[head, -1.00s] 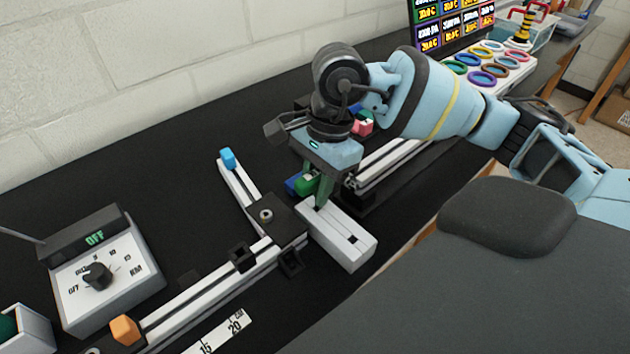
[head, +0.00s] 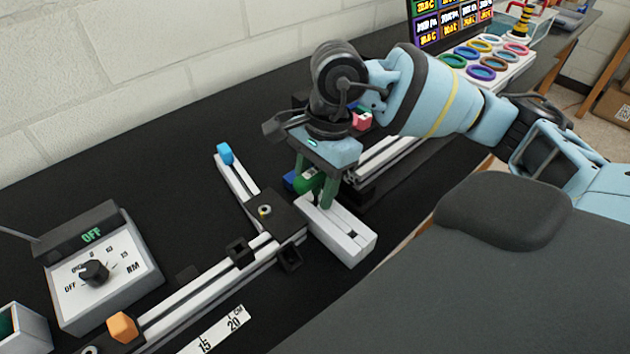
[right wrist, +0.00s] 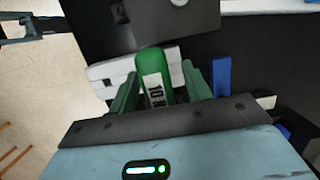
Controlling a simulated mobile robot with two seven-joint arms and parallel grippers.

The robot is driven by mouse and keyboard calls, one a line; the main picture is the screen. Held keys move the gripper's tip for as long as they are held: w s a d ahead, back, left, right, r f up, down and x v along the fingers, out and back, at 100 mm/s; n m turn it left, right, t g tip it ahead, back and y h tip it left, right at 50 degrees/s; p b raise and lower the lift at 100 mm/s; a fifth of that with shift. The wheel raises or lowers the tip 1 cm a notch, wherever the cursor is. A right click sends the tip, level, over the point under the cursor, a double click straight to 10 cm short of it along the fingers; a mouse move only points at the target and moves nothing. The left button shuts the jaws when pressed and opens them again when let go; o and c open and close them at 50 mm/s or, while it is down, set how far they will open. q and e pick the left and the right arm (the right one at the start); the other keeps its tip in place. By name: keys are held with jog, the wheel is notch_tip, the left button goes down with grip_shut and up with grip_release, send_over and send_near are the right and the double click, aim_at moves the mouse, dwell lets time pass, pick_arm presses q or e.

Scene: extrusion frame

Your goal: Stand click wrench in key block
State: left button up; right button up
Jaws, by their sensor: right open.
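The click wrench shows a green handle with a white label reading "10" (right wrist: 155,85) in the right wrist view. In the head view its green part (head: 309,181) shows between my right gripper's fingers. The white key block (head: 342,240) with dark slots lies beside the frame's black joint plate. My right gripper (head: 316,188) is open over the far end of the block, its green fingers on either side of the handle. The wrench's lower end is hidden, so I cannot tell how it sits in the block. My left gripper is not in view.
A white extrusion frame with a black joint plate (head: 268,210) lies left of the block. It has a blue cap (head: 225,153) and an orange cap (head: 122,327). A control box (head: 100,270) reading OFF stands at left. A blue piece (right wrist: 221,76) is close to the fingers.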

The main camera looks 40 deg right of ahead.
jog(key=shift+v, duration=3.95)
